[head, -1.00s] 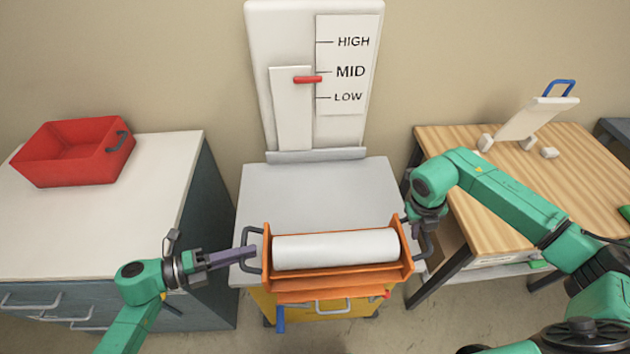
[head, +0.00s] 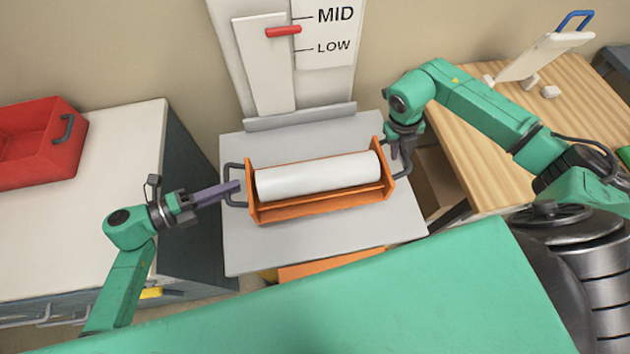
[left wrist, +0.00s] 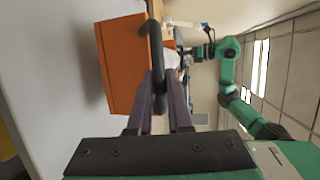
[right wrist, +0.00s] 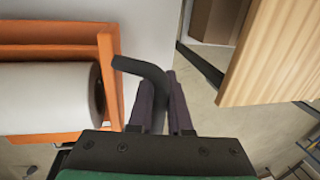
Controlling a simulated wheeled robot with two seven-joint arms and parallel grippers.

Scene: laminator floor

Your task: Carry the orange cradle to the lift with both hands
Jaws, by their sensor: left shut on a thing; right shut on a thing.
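The orange cradle (head: 318,204) holds a white roll (head: 318,175) and lies over the middle of the lift's grey platform (head: 243,250), slightly tilted in the picture. I cannot tell whether it touches the platform. My left gripper (head: 236,187) is shut on the cradle's dark left handle, which shows between its fingers in the left wrist view (left wrist: 158,92). My right gripper (head: 394,153) is shut on the right handle, seen in the right wrist view (right wrist: 142,70). The lift's red pointer (head: 283,31) sits between MID and LOW, nearer MID.
A red bin (head: 40,145) stands on the white-topped cabinet (head: 115,215) at left. A wooden table (head: 500,150) at right carries a tilted white board with a blue handle (head: 577,20). My green body part covers the bottom of the head view.

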